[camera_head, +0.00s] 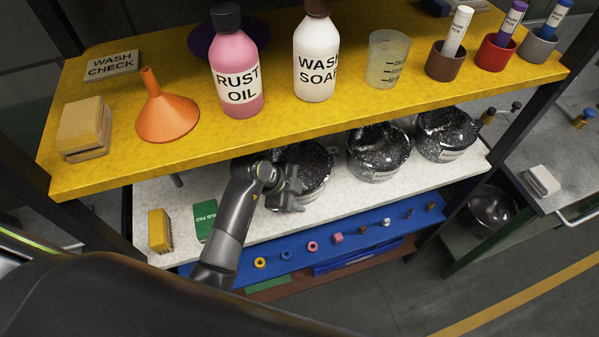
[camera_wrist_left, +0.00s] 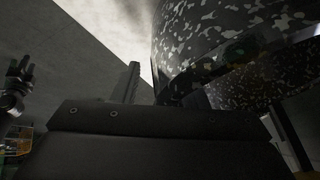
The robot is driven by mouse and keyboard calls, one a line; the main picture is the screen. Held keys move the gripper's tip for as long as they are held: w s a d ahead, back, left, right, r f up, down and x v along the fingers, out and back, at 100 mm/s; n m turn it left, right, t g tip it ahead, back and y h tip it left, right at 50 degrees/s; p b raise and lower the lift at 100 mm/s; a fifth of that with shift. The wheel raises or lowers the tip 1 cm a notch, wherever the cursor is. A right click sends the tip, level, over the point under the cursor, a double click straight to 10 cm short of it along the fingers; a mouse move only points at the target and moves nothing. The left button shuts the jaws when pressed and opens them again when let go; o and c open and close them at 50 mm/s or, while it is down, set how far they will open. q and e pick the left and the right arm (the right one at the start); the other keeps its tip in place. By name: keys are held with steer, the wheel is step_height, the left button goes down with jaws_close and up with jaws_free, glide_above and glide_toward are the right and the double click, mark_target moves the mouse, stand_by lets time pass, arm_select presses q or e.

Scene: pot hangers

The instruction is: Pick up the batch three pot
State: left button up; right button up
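Several black, white-speckled pots stand in a row on the white middle shelf: a left pot (camera_head: 312,160), a middle pot (camera_head: 379,152) and a right pot (camera_head: 446,134). Their labels are too small to read, so I cannot tell which is batch three. My left gripper (camera_head: 288,194) is at the near left side of the left pot and hides part of it. A speckled pot (camera_wrist_left: 225,35) fills the upper right of the left wrist view, close to the gripper. Finger opening and contact are unclear. My right gripper does not show.
The yellow upper shelf (camera_head: 345,112) overhangs the pots and holds an orange funnel (camera_head: 166,112), bottles and pen cups. Small coloured rings lie on the blue lower shelf (camera_head: 355,231).

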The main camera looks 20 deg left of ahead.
arm_select(q)
jaws_close()
steer(key=shift+w+r, duration=0.15)
stand_by(1.2)
